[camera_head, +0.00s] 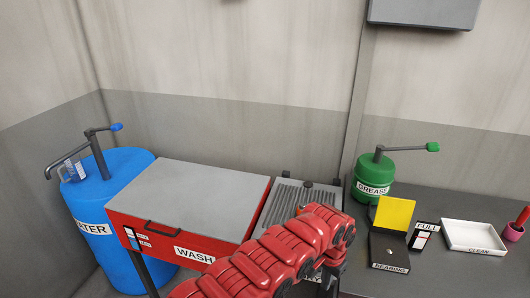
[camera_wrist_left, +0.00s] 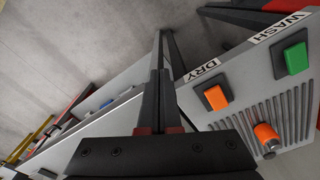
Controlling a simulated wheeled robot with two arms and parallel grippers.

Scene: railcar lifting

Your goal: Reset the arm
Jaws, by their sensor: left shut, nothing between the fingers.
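My left arm (camera_head: 270,255) is red and reaches in from the bottom of the head view, in front of the wash and dry stations. Its gripper is mostly hidden behind the arm there. In the left wrist view my left gripper (camera_wrist_left: 161,75) has its two dark fingers together with nothing between them. The fingers point past the side of a grey panel (camera_wrist_left: 228,125). The panel carries a DRY label, a WASH label, a green button (camera_wrist_left: 295,58) and an orange button (camera_wrist_left: 215,97). My right gripper is not in view.
A red wash station (camera_head: 165,248) with a grey lid stands by a blue water drum (camera_head: 92,205). A slotted dry station (camera_head: 295,193) is beside it. The dark table at right holds a green grease can (camera_head: 373,170), a bearing box (camera_head: 388,250) and a white tray (camera_head: 470,251).

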